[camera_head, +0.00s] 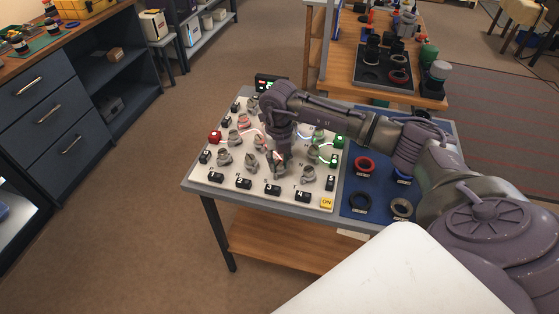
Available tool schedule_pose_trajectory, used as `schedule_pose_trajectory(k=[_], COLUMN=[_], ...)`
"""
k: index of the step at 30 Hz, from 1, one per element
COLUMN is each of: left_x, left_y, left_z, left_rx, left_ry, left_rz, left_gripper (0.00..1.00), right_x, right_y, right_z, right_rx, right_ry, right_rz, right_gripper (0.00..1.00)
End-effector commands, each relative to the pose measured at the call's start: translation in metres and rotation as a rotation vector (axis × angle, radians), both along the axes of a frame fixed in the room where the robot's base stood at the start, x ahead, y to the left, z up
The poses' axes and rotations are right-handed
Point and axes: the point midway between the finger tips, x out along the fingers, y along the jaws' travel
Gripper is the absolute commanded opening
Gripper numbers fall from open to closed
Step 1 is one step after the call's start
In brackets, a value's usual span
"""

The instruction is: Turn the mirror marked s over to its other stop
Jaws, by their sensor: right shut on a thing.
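A white board (230,172) lies on the table and bears several grey mirror mounts, such as one at its front left (224,158) and one at its front right (307,173). My right gripper (276,165) points down over the middle of the board and is shut on a mirror mount, which it mostly hides. The letters beside the mounts are too small to read, so I cannot tell which mirror is marked s. My left gripper is not in view.
Black numbered blocks (272,190) and a yellow ON block (326,203) line the front edge. A blue mat (380,180) with rings lies to the right.

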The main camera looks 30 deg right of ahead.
Motion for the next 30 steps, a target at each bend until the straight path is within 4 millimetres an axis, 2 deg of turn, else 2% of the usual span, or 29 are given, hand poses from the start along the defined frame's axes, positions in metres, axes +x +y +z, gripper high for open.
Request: schedule_pose_trajectory(k=[15,30], left_x=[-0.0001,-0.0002], left_y=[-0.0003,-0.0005], left_z=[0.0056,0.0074], left_rx=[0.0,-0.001], left_ry=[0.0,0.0], left_rz=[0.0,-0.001], left_gripper=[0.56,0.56], right_x=[0.0013,0.0021], right_y=[0.001,0.0008], right_z=[0.0012,0.0012], right_rx=[0.0,0.0], right_ry=[-0.001,-0.003], right_rz=[-0.42,-0.562], right_gripper=[0.0,0.0])
